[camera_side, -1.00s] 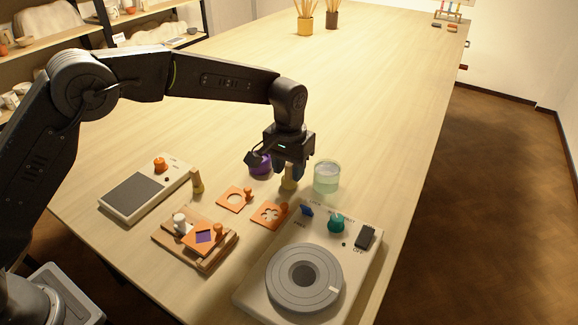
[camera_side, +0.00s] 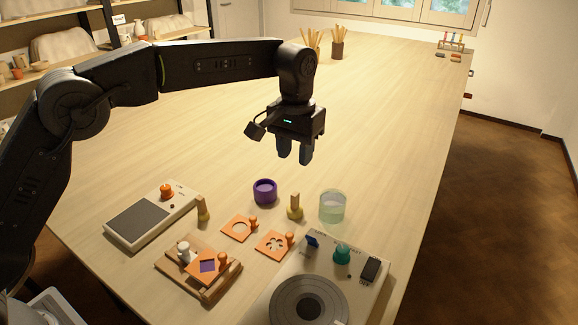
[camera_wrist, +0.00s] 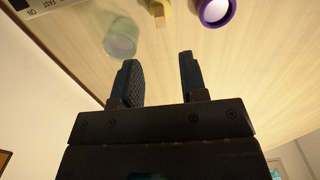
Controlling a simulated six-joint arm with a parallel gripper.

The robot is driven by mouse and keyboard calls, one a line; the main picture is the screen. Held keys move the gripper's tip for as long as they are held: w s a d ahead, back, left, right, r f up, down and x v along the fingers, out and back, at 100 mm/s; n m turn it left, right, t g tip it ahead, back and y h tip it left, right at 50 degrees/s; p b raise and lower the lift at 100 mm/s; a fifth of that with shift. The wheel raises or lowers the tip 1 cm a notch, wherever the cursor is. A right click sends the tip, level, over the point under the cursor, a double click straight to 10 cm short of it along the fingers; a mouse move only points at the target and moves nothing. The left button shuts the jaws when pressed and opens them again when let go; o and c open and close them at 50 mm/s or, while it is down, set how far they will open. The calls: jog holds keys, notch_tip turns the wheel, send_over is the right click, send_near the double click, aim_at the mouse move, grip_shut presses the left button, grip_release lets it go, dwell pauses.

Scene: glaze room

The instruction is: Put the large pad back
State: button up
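The larger pad (camera_side: 295,212), a yellow round base with an upright wooden handle, stands on the table between the purple cup (camera_side: 265,192) and the clear greenish jar (camera_side: 332,207). It also shows at the top of the wrist view (camera_wrist: 159,10). A smaller pad (camera_side: 203,212) with a similar handle stands beside the grey-topped box on the left. My gripper (camera_side: 295,155) is raised above the larger pad, pointing down. In the wrist view (camera_wrist: 163,78) its fingers are apart with nothing between them.
Orange stencils (camera_side: 240,229) with knobs lie in front of the pads. A wooden board (camera_side: 205,291) holds a stencil and a white piece. The wheel unit (camera_side: 375,262) is at front right, the grey-topped box (camera_side: 140,222) at left.

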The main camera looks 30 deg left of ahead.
jog(key=shift+r, duration=0.2)
jog(key=s+a+r+t, duration=0.3)
jog(key=s+a+r, duration=0.65)
jog(key=s, duration=0.45)
jog(key=s+a+f+t, duration=0.1)
jog(key=s+a+f, duration=0.2)
jog(key=s, duration=0.5)
jog(key=s+a+f+t, duration=0.1)
jog(key=s+a+f, duration=0.2)
jog(key=s, duration=0.6)
jog(key=shift+a+f+t, duration=0.15)
jog(key=shift+f+t, duration=0.15)
jog(key=shift+f, duration=0.15)
